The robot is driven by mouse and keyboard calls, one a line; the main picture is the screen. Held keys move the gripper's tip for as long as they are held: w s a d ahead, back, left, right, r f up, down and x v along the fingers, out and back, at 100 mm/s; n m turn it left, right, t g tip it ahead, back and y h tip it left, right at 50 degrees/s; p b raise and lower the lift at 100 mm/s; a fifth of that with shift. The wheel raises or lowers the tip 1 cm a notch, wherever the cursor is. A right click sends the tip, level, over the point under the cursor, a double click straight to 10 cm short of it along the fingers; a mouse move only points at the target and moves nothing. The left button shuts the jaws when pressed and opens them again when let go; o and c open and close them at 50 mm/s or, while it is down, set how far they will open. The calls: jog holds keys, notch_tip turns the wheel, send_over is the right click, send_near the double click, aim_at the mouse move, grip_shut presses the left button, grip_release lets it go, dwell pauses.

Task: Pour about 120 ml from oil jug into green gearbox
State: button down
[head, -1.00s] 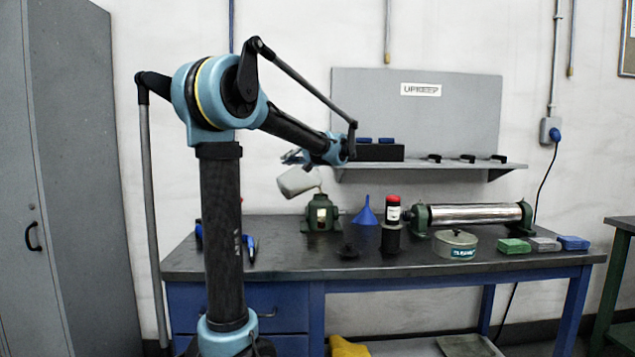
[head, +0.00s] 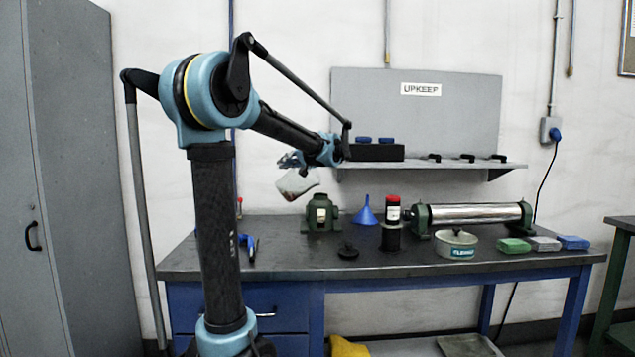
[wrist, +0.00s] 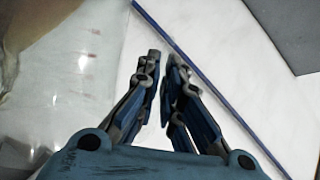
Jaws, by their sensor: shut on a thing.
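The oil jug (head: 300,183) is a pale translucent vessel, held tilted in the air above and a little left of the green gearbox. A dark reddish-brown patch shows low in it. In the wrist view the jug (wrist: 75,85) fills the left side, with faint red marks on its wall. My gripper (head: 291,161) is shut on the jug from above; its fingers also show in the wrist view (wrist: 160,65). Their exact contact with the jug is hidden. The green gearbox (head: 321,215) stands upright on the bench. No stream between jug and gearbox is visible now.
On the dark bench (head: 290,262) are a blue funnel (head: 365,212), a red-capped bottle (head: 393,208), a black part (head: 347,251), a steel roller (head: 470,214), a round tin (head: 458,243) and several coloured blocks (head: 513,245). A wall shelf (head: 440,167) is at right.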

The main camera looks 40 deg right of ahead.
jog(key=shift+a, duration=0.1)
jog(key=shift+a+f+n+h, duration=0.3)
jog(key=shift+a+f+n, duration=0.1)
jog(key=shift+a, duration=0.05)
jog(key=shift+a+f+p, duration=0.1)
jog(key=shift+f+p, duration=0.25)
jog(key=shift+f, duration=0.1)
jog(key=shift+n, duration=0.3)
